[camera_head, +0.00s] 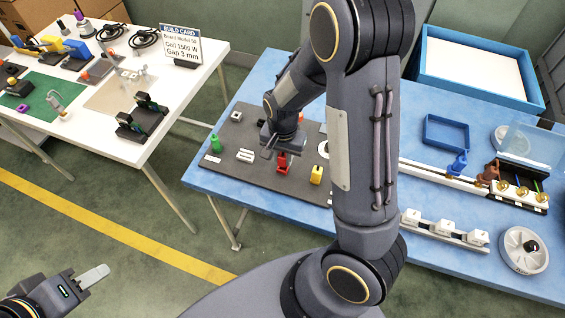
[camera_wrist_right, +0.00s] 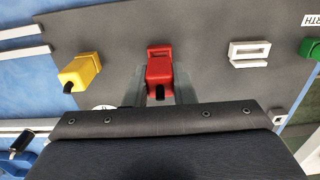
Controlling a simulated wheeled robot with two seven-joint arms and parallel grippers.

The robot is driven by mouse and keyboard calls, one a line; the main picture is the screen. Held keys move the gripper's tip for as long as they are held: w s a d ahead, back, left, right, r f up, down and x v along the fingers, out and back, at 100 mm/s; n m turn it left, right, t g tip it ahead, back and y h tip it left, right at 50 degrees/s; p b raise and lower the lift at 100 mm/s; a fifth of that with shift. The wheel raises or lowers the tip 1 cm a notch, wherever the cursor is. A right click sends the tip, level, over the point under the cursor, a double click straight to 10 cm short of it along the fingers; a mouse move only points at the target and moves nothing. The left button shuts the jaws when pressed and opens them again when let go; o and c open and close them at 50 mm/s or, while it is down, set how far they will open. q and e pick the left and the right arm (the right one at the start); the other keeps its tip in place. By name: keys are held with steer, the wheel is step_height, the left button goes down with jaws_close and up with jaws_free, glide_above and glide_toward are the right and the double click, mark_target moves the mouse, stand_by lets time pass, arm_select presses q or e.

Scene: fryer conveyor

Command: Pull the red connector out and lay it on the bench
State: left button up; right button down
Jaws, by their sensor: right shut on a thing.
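The red connector (camera_head: 282,163) is at the grey board (camera_head: 225,165) on the blue bench (camera_head: 228,191). In the right wrist view the red connector (camera_wrist_right: 159,66) sits between the two fingers of my right gripper (camera_wrist_right: 160,92), which is shut on it. In the head view my right gripper (camera_head: 284,152) is low over the board; I cannot tell whether the connector is still seated. My left gripper (camera_head: 93,277) is at the lower left over the floor, away from the bench, with nothing seen in it; its finger gap is unclear.
A yellow connector (camera_head: 316,174), a green connector (camera_head: 216,144) and a white socket (camera_head: 245,156) are around the red one. My right arm hides the bench's middle. Right of it are a blue tray (camera_head: 445,134) and a rail (camera_head: 440,232). Bare bench shows along the board's front edge.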

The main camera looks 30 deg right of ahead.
mark_target(283, 155)
steer(key=shift+r+p, duration=1.35)
steer(key=shift+r, duration=0.15)
steer(key=shift+r, duration=0.1)
step_height(283, 155, up, 3)
steer(key=p, duration=0.2)
steer(key=shift+p, duration=0.4)
